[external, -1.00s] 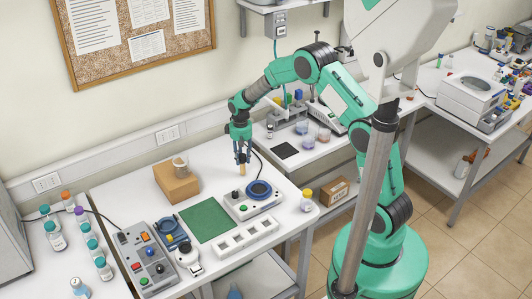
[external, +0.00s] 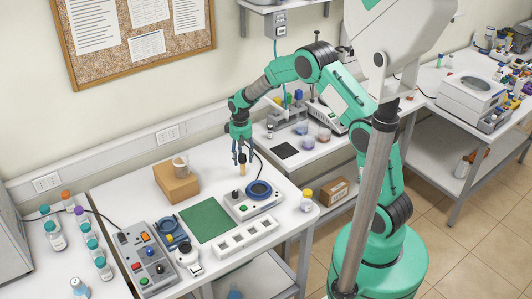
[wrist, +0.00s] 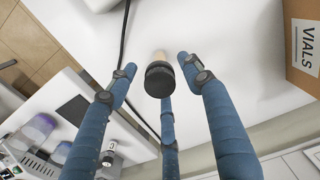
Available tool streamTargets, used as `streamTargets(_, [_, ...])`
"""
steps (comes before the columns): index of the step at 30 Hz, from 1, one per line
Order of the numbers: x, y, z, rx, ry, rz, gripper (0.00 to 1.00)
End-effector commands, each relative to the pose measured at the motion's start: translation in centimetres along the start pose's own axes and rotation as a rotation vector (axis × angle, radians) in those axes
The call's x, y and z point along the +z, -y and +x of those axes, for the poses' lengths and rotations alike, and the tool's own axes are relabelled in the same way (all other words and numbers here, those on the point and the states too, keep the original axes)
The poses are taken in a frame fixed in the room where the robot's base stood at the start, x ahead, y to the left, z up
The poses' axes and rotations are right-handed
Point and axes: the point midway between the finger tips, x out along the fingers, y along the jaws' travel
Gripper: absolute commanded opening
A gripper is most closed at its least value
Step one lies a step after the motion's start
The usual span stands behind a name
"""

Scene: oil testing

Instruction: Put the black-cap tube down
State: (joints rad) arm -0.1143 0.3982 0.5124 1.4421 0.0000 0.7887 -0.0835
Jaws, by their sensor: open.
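The black-cap tube (external: 242,170) is small with a tan body. It appears to stand upright on the white table, just behind the device with the blue round plate. In the wrist view its black cap (wrist: 159,80) faces the camera, with the tan body (wrist: 159,56) partly visible beyond it. My gripper (external: 241,158) is right above and around the tube. In the wrist view its blue fingers are spread around the cap, with visible gaps on the left and right. Contact with the third finger, below the cap, is hard to judge.
The device with the blue round plate (external: 260,190) is close in front of the tube. A cardboard box (external: 176,185) with a beaker on it stands to the left. A green mat (external: 207,220) and a white slotted rack (external: 246,236) lie nearer. A dark cable (wrist: 125,30) runs close by.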

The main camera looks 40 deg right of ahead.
Motion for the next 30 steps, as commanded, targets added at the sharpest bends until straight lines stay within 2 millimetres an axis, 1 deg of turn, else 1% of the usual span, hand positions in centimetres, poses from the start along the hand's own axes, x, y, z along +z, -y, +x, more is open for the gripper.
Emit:
streamTargets(5, [-0.1,0.0,-1.9,0.000,-0.002,0.000,0.50])
streamTargets(8, [0.0,0.0,-3.4,0.000,-0.002,0.000,0.50])
streamTargets(15, [-0.1,0.0,-7.4,0.000,-0.002,0.000,0.50])
streamTargets(21, [0.0,0.0,-10.1,0.000,-0.001,0.000,0.50])
streamTargets(25, [0.0,0.0,-11.1,0.000,-0.001,0.000,0.50])
streamTargets(30, [0.0,0.0,-11.6,0.000,0.000,0.000,0.50])
